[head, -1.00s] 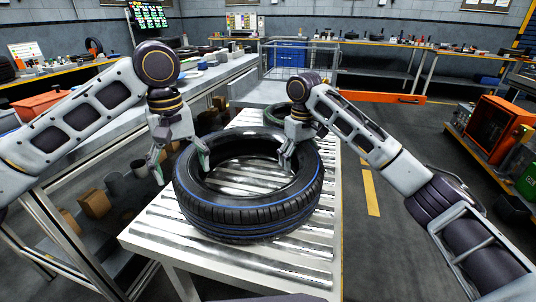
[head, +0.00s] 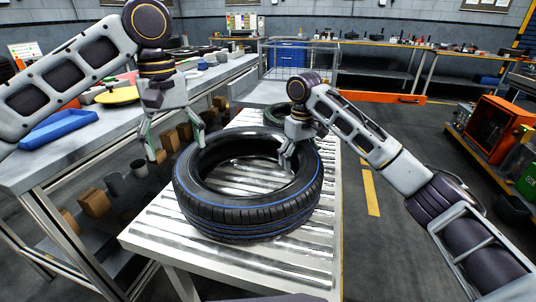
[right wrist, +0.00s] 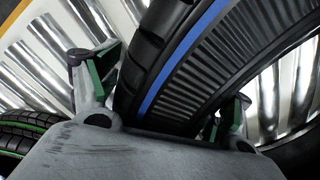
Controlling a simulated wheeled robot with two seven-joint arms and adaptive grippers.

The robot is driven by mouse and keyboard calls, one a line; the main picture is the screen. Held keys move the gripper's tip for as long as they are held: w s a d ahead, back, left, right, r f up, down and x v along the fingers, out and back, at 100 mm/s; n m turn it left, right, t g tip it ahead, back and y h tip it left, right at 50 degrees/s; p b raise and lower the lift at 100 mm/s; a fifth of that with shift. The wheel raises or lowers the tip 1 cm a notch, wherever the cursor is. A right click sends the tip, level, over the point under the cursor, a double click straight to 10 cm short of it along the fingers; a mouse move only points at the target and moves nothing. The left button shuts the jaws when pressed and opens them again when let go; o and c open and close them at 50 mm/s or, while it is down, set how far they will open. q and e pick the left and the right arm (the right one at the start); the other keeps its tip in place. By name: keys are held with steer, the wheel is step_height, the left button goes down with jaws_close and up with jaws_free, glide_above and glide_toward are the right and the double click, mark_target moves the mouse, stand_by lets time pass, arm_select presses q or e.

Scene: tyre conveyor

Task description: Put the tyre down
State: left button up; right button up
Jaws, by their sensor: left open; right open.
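The black tyre with a blue stripe (head: 247,222) lies flat on the roller conveyor (head: 155,235) in the head view. My left gripper (head: 176,150) is open and empty, raised at the tyre's left side and apart from it. My right gripper (head: 290,160) is open at the tyre's far right rim. In the right wrist view the tyre's tread and blue stripe (right wrist: 185,55) pass between the two spread fingers of that gripper (right wrist: 165,100). Whether a finger touches the tyre I cannot tell.
A second tyre with a green stripe (right wrist: 20,132) lies behind on the conveyor. A side bench at the left holds a blue tray (head: 60,128) and a yellow disc (head: 117,96). Shelves with boxes (head: 95,203) sit beside the conveyor.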

steer(key=shift+r, duration=0.15)
stand_by(0.5)
steer(key=shift+r, duration=5.85)
